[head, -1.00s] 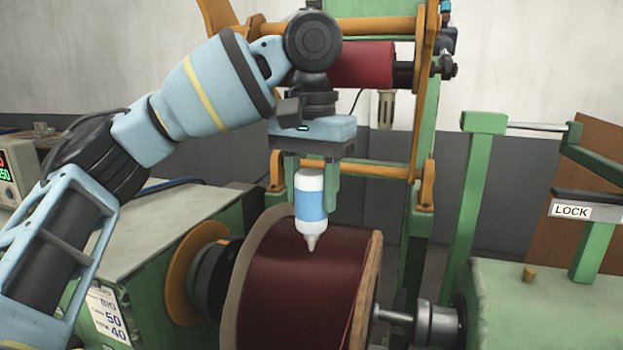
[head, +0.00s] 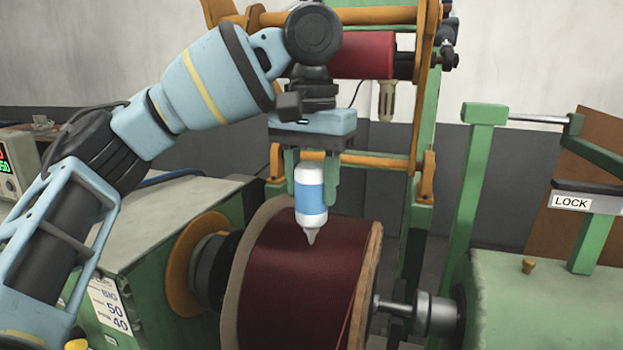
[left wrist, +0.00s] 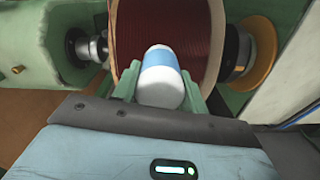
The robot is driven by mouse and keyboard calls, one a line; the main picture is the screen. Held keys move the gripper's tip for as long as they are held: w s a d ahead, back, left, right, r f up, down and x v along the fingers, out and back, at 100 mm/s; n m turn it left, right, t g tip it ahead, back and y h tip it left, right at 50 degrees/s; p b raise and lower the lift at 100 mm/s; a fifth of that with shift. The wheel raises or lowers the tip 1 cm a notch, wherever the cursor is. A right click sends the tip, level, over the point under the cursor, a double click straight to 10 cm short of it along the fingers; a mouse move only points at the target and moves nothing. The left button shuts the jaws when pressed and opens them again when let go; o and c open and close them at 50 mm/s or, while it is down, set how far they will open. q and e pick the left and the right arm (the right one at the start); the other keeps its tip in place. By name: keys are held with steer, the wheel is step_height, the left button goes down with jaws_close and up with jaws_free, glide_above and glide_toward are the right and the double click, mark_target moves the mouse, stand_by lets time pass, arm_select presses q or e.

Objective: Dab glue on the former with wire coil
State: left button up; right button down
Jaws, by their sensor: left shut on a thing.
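My left gripper (head: 311,180) is shut on a white glue bottle with a blue band (head: 311,203). The bottle points nozzle down over the former with wire coil (head: 300,285), wound in dark red wire between two pale flanges. The nozzle tip is at or just above the wire near the top of the coil; I cannot tell whether it touches. In the left wrist view the bottle (left wrist: 161,80) sits between the green fingers, with the coil (left wrist: 187,30) beyond it. The nozzle is hidden there. My right gripper is not in view.
The former sits on a shaft between the green winding machine (head: 160,235) at left and a green tailstock (head: 540,300) at right. An orange frame with a red wire spool (head: 362,55) stands behind. A lever marked LOCK (head: 572,202) is at right.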

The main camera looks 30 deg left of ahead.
mark_target(312, 165)
arm_select(q)
steer(key=shift+f, duration=0.15)
stand_by(0.3)
steer(key=shift+r, duration=2.55)
